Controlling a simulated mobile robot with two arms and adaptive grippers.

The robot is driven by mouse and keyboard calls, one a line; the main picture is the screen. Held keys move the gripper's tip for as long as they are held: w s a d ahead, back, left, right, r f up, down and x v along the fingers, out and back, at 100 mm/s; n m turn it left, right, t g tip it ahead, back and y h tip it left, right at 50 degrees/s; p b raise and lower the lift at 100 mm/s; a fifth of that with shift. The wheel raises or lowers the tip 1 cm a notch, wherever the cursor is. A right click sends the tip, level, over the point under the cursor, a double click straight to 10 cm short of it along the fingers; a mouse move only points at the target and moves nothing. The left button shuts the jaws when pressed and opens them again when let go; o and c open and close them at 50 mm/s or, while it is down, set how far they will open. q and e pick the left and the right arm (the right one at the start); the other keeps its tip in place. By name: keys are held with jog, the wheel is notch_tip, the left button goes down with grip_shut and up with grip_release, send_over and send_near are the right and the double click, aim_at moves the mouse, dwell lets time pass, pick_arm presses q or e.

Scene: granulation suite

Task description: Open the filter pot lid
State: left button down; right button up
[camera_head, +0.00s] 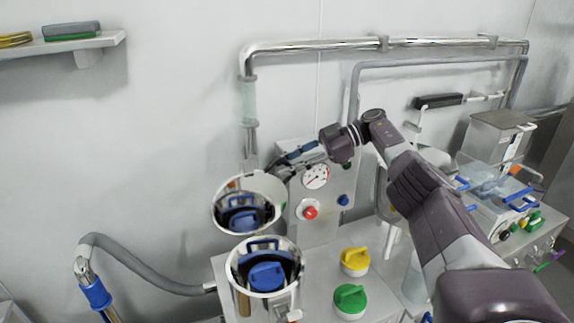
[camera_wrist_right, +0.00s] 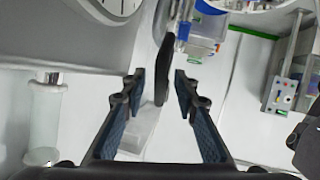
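The filter pot (camera_head: 236,285) is a round, shiny metal vessel at lower centre in the head view, with a blue handled part inside. Its mouth is uncovered. A round mirror-like disc, apparently the lid (camera_head: 222,221), stands tilted up behind it, showing what looks like a reflection of the blue part. My right gripper (camera_head: 278,163) is just above and right of the disc's upper edge. In the right wrist view my right gripper (camera_wrist_right: 159,75) has its fingers apart, with a dark, narrow bar (camera_wrist_right: 164,70) showing between them, not clearly touching either. My left gripper is not in view.
A panel with a gauge (camera_head: 316,177) and red knob (camera_head: 310,212) stands right of the disc. Yellow (camera_head: 355,259) and green (camera_head: 350,299) knobs sit on the bench. A steel pipe (camera_head: 320,45) runs behind. A grey hose (camera_head: 140,272) lies left.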

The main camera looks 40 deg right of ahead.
jog(key=shift+r, duration=0.2)
notch_tip(320, 180, up, 10)
jog(key=shift+f, duration=0.2)
jog(key=shift+f, duration=0.1)
dwell(0.6)
